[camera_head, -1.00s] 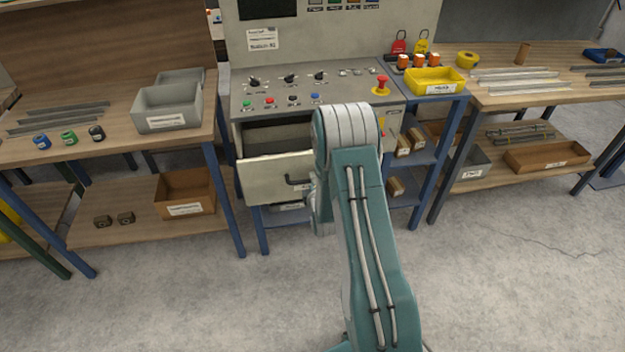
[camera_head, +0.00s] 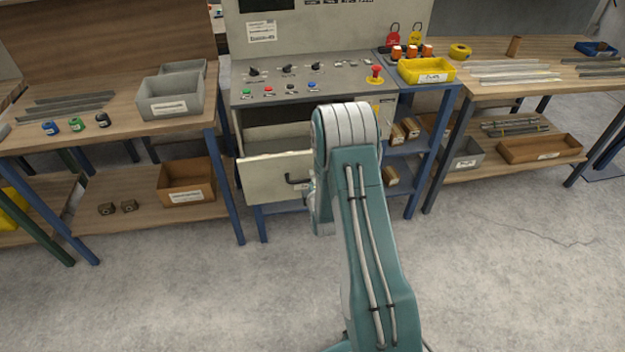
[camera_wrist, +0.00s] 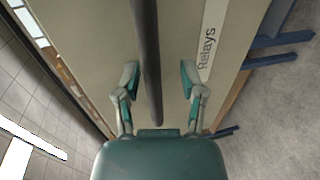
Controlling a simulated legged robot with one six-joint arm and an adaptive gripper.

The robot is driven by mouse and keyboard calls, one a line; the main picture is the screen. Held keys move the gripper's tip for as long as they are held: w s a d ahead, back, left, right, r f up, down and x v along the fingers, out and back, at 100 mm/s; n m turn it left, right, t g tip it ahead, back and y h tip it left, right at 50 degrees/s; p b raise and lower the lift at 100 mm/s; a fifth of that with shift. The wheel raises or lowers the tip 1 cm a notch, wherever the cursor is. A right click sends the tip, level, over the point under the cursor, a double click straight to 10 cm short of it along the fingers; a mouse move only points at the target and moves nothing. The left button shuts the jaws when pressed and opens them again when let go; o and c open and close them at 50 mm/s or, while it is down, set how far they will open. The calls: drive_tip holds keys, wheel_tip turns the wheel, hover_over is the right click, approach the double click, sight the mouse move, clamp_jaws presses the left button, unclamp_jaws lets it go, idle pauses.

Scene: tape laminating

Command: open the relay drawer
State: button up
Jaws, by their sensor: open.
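The relay drawer (camera_head: 272,178) stands pulled out of the control cabinet (camera_head: 300,80), with its dark inside showing behind the front panel. Its dark bar handle (camera_head: 296,181) is on the panel's right part, beside my arm's wrist. In the wrist view the handle (camera_wrist: 148,60) runs between the two fingers of my gripper (camera_wrist: 158,77). The fingers are open, with visible gaps to the bar on both sides. The "Relays" label (camera_wrist: 207,45) is on the panel to the right of the handle. In the head view my arm hides the gripper fingers.
A wooden bench with a grey bin (camera_head: 170,98) stands left of the cabinet, with a brown box (camera_head: 186,181) on its lower shelf. A blue cart with a yellow tray (camera_head: 426,71) stands right. The concrete floor in front is clear.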

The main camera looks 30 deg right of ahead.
drive_tip(key=shift+r, duration=0.15)
drive_tip(key=shift+s+r, duration=0.1)
drive_tip(key=shift+s, duration=0.15)
drive_tip(key=v, duration=1.1)
drive_tip(key=shift+s+a, duration=0.15)
